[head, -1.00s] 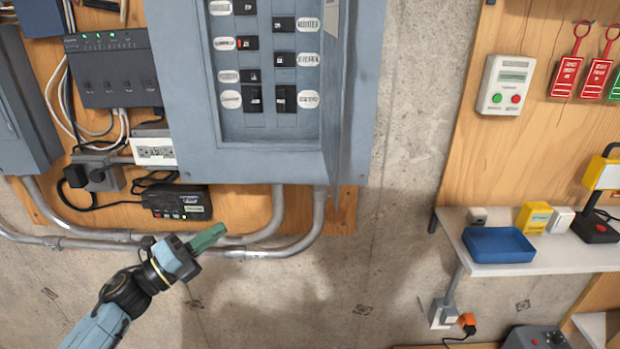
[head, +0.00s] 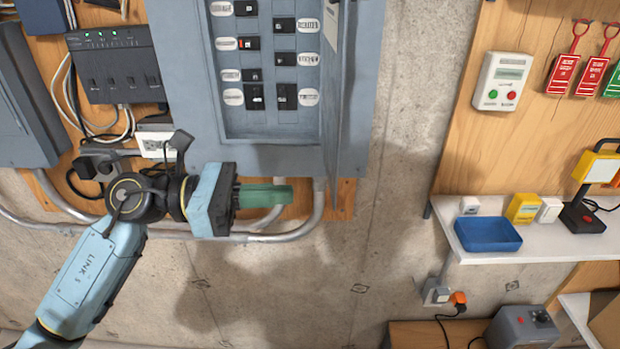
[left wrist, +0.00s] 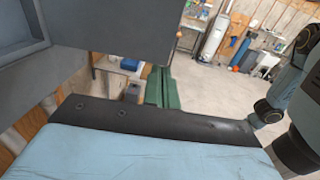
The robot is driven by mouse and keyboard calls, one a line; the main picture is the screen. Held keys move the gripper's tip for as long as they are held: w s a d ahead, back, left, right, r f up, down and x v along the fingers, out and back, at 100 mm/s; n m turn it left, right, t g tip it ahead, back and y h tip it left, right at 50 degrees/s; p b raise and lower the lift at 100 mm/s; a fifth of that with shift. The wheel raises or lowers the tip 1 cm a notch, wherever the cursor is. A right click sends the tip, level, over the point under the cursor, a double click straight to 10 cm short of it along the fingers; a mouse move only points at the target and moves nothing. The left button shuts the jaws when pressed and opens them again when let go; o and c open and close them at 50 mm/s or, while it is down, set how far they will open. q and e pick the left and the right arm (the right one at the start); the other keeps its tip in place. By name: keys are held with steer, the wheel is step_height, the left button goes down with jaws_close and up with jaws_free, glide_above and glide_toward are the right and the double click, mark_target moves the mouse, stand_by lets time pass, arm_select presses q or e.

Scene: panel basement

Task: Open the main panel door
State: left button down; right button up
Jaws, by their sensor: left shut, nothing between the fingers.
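The grey main panel (head: 200,100) hangs on the wall at the upper middle of the head view, its breaker rows exposed. The panel door (head: 333,100) shows as a thin, nearly edge-on strip at the right side of the breaker opening, standing out from the panel. My left gripper (head: 290,194) is below the panel's lower edge, pointing right, its green fingers together and empty. In the left wrist view the shut fingers (left wrist: 162,88) point away below a large dark grey slab (left wrist: 115,30), which seems to be the door. My right gripper is not in view.
A grey conduit (head: 318,215) curves below the panel behind my left gripper. To the right, a white shelf (head: 540,240) holds a blue tray (head: 487,234) and a lamp (head: 592,200). Bare concrete wall (head: 400,150) lies between panel and shelf.

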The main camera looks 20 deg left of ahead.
mark_target(332, 193)
arm_select(q)
steer(key=p+x, duration=0.2)
steer(key=x, duration=0.3)
steer(key=shift+d, duration=0.1)
